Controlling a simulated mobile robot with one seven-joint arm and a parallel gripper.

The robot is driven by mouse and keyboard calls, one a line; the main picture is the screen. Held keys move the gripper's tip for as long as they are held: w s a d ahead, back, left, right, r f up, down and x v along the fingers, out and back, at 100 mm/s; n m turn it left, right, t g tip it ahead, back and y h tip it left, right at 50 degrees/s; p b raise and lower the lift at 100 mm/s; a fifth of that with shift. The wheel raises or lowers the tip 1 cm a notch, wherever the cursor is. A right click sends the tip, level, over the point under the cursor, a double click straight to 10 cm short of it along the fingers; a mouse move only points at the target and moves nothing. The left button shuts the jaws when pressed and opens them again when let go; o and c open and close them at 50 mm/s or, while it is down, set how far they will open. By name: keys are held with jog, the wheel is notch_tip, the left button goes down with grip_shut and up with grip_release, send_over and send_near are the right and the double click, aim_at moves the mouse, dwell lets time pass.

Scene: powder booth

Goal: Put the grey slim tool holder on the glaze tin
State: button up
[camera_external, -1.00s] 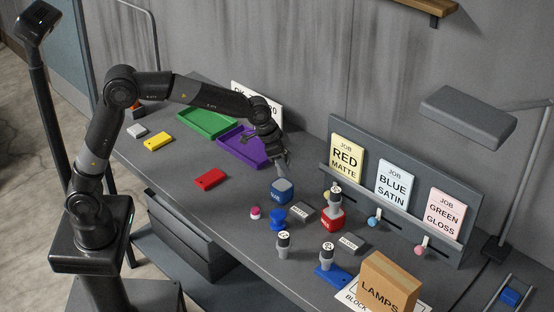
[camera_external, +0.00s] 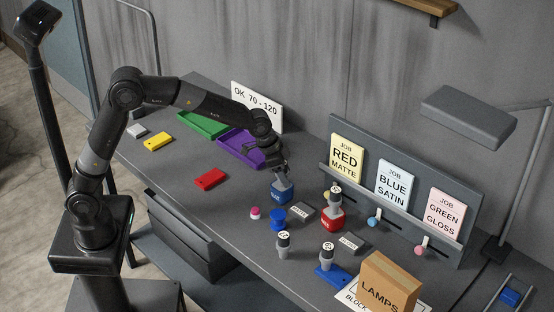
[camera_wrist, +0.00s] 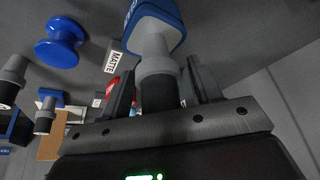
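A grey, cone-shaped slim tool holder (camera_wrist: 158,72) with a black end stands between the two fingers of my gripper (camera_wrist: 165,85). A narrow gap shows between its black end and the fingers. Its narrow end meets the top of a rounded blue block (camera_external: 281,192) marked BLUE, also in the wrist view (camera_wrist: 163,20). In the external view my gripper (camera_external: 280,170) is right above this block and partly hides the holder. No label in view reads glaze tin; I cannot tell for sure that this blue block is it.
Another holder stands on a red block (camera_external: 332,221). Two more stand nearby, one (camera_external: 283,242) beside a blue spool (camera_external: 277,217), one on a blue slab (camera_external: 325,275). A LAMPS box (camera_external: 388,283) is at front right.

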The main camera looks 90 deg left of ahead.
jog(key=v, duration=1.2)
jog(key=s+d+r, duration=0.4)
jog(key=s+d, duration=0.1)
jog(key=s, duration=0.5)
jog(key=shift+t, duration=0.5)
jog(key=s+d+f, duration=0.1)
jog(key=s, duration=0.7)
jog(key=s+d+f, duration=0.1)
jog(key=s+d, duration=0.1)
jog(key=s, duration=0.7)
jog(key=s+d+f, duration=0.2)
jog(key=s, duration=0.6)
jog(key=shift+s+d, duration=0.2)
